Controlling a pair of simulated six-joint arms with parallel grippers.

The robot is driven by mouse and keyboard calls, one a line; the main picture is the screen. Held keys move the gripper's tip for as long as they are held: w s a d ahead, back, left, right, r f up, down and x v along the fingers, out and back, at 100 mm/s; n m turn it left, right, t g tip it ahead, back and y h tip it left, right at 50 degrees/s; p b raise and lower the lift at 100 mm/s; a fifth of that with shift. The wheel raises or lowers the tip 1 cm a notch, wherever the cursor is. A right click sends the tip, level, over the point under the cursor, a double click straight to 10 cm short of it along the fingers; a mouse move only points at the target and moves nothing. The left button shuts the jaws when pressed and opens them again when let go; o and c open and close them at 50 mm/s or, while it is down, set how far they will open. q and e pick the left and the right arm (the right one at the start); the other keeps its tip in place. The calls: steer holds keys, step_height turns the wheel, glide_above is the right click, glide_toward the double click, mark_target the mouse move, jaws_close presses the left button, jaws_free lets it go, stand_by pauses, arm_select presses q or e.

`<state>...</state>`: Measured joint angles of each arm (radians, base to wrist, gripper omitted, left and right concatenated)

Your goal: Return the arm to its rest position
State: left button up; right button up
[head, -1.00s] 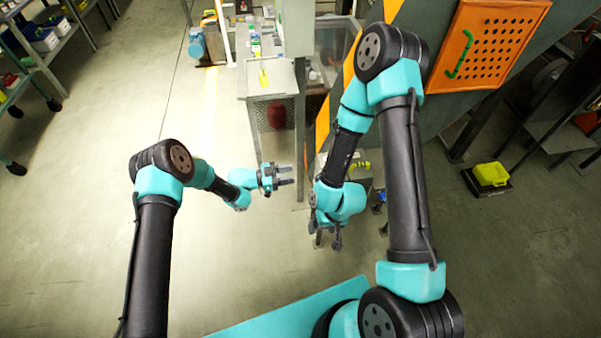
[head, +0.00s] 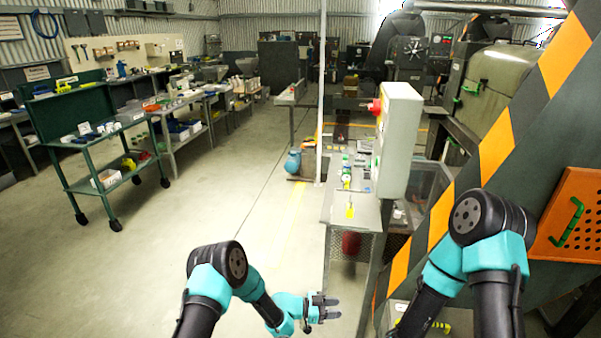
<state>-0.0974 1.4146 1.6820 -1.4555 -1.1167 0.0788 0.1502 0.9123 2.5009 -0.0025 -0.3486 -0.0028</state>
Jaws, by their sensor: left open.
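My left arm comes up from the bottom, left of centre, black and teal. Its left gripper (head: 326,308) points right, with its two dark fingers apart and nothing between them. It is over the floor, just left of the metal bench's mesh side. My right arm shows at the lower right, bent, in front of the striped panel. Its gripper is below the picture edge and hidden from me.
A metal bench (head: 352,213) with small items stands beside the left gripper, under a grey control box (head: 399,140). A black-and-orange striped panel (head: 480,165) slopes at right. A green cart (head: 72,142) stands at left. The floor (head: 215,195) between is clear.

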arm_select(q)
steer(key=s+a+f+n+t+y, duration=0.2)
steer(key=s+a+n+y, duration=0.3)
steer(key=a, duration=0.6)
steer(key=a+f+n+t+y, duration=0.1)
steer(key=a+n+t+y, duration=0.2)
steer(key=a+n, duration=0.6)
steer(key=s+a+r+n+g+y, duration=0.1)
steer(key=s+a+n+g+y, duration=0.1)
steer(key=s+a, duration=0.5)
steer(key=s+a+r+n+g+y, duration=0.1)
steer(key=s+a+n+g+y, duration=0.1)
steer(key=s+a, duration=0.6)
steer(key=s+n+y, duration=0.1)
steer(key=s, duration=0.5)
steer(key=shift+s+r+g, duration=0.35)
steer(key=shift+r+g, duration=0.05)
